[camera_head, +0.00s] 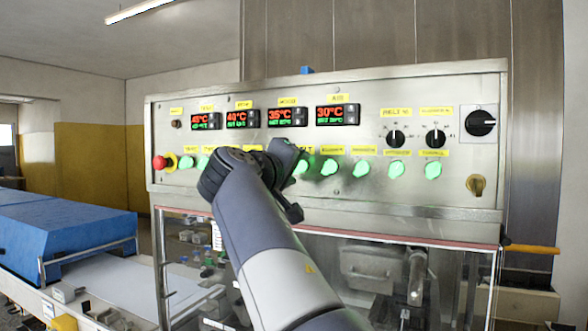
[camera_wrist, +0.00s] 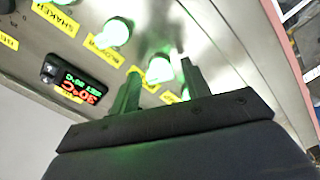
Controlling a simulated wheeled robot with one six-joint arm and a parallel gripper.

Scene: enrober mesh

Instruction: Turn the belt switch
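The control panel (camera_head: 320,190) has a row of lit green switches under yellow labels. In the wrist view one green switch (camera_wrist: 160,68) shows between the fingers of my gripper (camera_wrist: 160,88), with a partly hidden yellow label below it. My gripper is open, its two dark fingers apart; I cannot tell whether they touch the switch. In the head view my gripper (camera_head: 286,162) is in front of the row and hides part of it. A green switch (camera_head: 301,167) peeks out at its right. I cannot read which label says belt.
A red emergency stop (camera_head: 159,162) is at the row's left end. Temperature displays (camera_head: 337,114) sit above, black dials (camera_head: 396,138) to the right. Below is a clear-windowed machine (camera_head: 350,270). A blue cover (camera_head: 60,235) stands at left.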

